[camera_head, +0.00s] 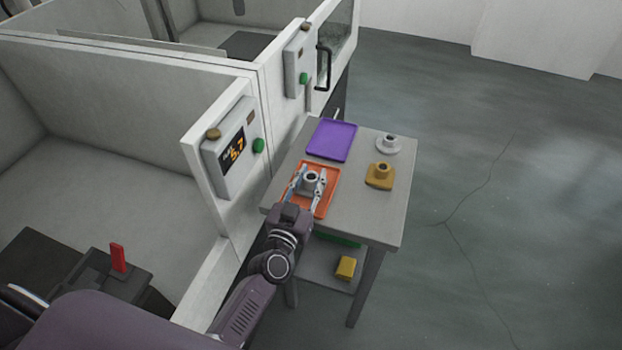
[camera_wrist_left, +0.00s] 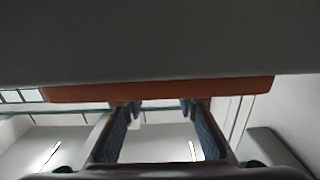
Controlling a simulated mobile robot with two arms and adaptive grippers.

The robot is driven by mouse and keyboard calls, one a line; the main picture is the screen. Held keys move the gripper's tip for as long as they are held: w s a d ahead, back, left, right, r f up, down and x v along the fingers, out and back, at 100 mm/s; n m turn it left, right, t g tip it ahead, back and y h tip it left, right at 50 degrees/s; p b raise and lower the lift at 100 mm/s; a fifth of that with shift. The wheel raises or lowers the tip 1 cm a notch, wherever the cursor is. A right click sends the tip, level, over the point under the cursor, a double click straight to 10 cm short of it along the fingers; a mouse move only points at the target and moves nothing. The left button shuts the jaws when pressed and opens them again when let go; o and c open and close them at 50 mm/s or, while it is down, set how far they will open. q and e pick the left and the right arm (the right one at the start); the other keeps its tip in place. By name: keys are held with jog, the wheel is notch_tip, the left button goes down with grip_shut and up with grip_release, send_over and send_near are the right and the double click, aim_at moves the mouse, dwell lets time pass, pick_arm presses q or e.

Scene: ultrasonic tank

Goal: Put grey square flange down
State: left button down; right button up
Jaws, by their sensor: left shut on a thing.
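The grey square flange (camera_head: 311,178) is over the orange tray (camera_head: 325,207) on the table, its round hub facing up. My left gripper (camera_head: 308,184) is shut on it, with one finger on each side. I cannot tell whether the flange touches the tray. In the left wrist view the two fingers (camera_wrist_left: 160,108) reach toward an orange edge under a broad grey surface; the flange is not clearly made out there. My right gripper is not in view.
A purple tray (camera_head: 332,140) lies empty behind the orange one. A yellow-brown flange (camera_head: 380,176) and a light grey round flange (camera_head: 389,144) stand on the right of the table (camera_head: 368,222). A white machine wall with a control panel (camera_head: 232,150) borders the left.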

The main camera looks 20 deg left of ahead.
pick_arm(q)
jog(key=c, duration=1.5)
grip_release()
jog(key=shift+f, duration=0.1)
jog(key=shift+s, duration=0.15)
jog(key=s, duration=0.6)
jog(key=s+b, duration=0.1)
jog(key=s, duration=0.4)
jog(key=shift+s+a, duration=0.2)
jog(key=shift+s, duration=0.2)
jog(key=shift+d, duration=0.1)
